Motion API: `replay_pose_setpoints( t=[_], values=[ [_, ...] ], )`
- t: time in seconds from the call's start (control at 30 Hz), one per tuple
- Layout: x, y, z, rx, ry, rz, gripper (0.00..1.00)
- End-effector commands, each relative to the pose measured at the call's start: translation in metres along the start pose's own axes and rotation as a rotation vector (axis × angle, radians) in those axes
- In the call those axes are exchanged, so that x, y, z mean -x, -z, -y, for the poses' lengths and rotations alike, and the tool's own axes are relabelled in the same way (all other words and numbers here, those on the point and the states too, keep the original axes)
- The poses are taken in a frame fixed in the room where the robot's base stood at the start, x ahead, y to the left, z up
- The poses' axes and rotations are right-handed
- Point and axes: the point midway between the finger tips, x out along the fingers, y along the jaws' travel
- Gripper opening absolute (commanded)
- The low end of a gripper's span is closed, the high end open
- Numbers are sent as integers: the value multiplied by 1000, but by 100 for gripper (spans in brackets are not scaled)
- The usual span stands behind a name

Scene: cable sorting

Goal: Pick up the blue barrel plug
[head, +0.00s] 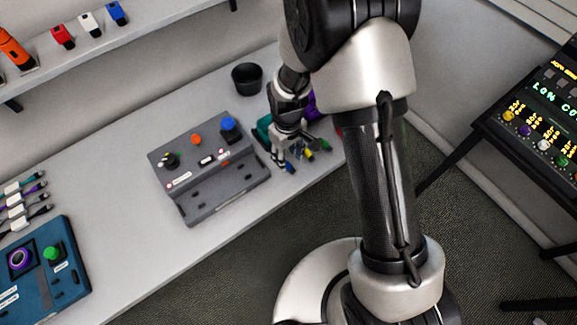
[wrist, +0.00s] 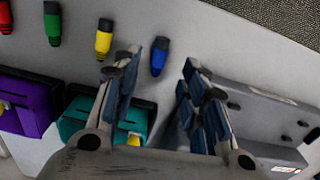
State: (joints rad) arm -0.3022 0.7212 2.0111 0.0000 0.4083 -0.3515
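The blue barrel plug (wrist: 159,57) lies on the table in the wrist view, just beyond my fingertips and within the gap between them. It also shows in the head view (head: 290,168) beside my fingers. My gripper (wrist: 160,82) is open and empty, its fingers spread to either side of the plug's line. In the head view my gripper (head: 283,158) hangs low over the table, right of the grey panel. I cannot tell its exact height above the table.
A yellow plug (wrist: 104,40), green plug (wrist: 53,24) and red plug (wrist: 5,17) lie in a row left of the blue one. Teal (wrist: 78,112) and purple (wrist: 28,118) bins stand close by. The grey panel (head: 230,187) is beside my gripper. A black cup (head: 247,78) stands behind.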

Motion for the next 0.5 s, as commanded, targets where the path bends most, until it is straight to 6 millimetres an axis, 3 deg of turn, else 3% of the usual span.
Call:
replay_pose_setpoints(
  t=[0.27, 0.5],
  values=[
    [-43, -3, -1, 0, 1, 4, 40],
    [-46, -2, -1, 0, 0, 0, 40]
  ],
)
